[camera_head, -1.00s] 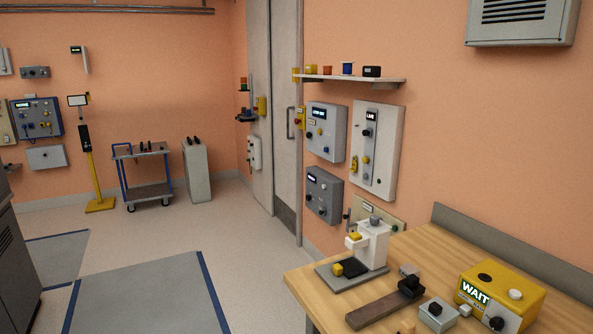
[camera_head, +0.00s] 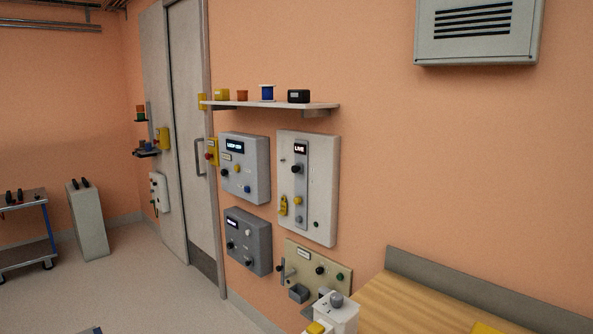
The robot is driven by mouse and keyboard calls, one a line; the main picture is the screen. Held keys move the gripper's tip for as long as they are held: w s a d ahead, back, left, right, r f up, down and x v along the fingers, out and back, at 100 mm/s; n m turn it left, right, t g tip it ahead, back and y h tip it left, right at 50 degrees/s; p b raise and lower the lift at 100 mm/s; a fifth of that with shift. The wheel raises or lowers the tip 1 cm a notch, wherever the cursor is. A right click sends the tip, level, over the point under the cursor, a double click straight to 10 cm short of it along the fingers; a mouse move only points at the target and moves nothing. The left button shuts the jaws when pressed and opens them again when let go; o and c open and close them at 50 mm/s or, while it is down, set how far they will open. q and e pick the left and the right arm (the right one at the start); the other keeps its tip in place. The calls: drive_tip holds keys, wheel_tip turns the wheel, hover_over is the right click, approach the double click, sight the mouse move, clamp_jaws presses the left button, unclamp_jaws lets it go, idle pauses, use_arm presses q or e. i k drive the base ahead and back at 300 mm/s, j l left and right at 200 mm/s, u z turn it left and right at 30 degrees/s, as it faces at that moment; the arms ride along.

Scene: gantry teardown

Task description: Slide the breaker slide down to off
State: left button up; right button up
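The likely breaker panel (camera_head: 320,190) is a white box on the orange wall, right of centre, with a small display reading "LIVE" (camera_head: 300,149). Which part is the slide is too small to tell for sure. Neither of my grippers is in view.
A grey-blue box (camera_head: 244,168) and a darker box (camera_head: 248,243) are left of the panel, a beige panel (camera_head: 331,270) below. A shelf (camera_head: 275,104) juts out above. The wooden bench (camera_head: 400,300) blocks the lower right; floor (camera_head: 130,290) is open at left.

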sight(298, 167)
drive_tip(key=i+j+z, duration=0.15)
drive_tip(key=i+j, duration=0.2)
drive_tip(key=j, duration=0.15)
drive_tip(key=i+j+z, duration=0.1)
drive_tip(key=i+j, duration=0.25)
drive_tip(key=j, duration=0.2)
drive_tip(key=i+j+z, duration=0.15)
drive_tip(key=i+j, duration=0.15)
drive_tip(key=j, duration=0.25)
drive_tip(key=i+j+z, duration=0.1)
drive_tip(key=i+j, duration=0.2)
drive_tip(key=j, duration=0.3)
drive_tip(key=i+j+z, duration=0.15)
drive_tip(key=j, duration=0.5)
drive_tip(key=i+j+z, duration=0.15)
drive_tip(key=i+j, duration=0.15)
drive_tip(key=j, duration=0.35)
drive_tip(key=i+j+z, duration=0.1)
drive_tip(key=j, duration=0.55)
drive_tip(key=i+j+z, duration=0.15)
drive_tip(key=i+j, duration=0.15)
drive_tip(key=j, duration=0.4)
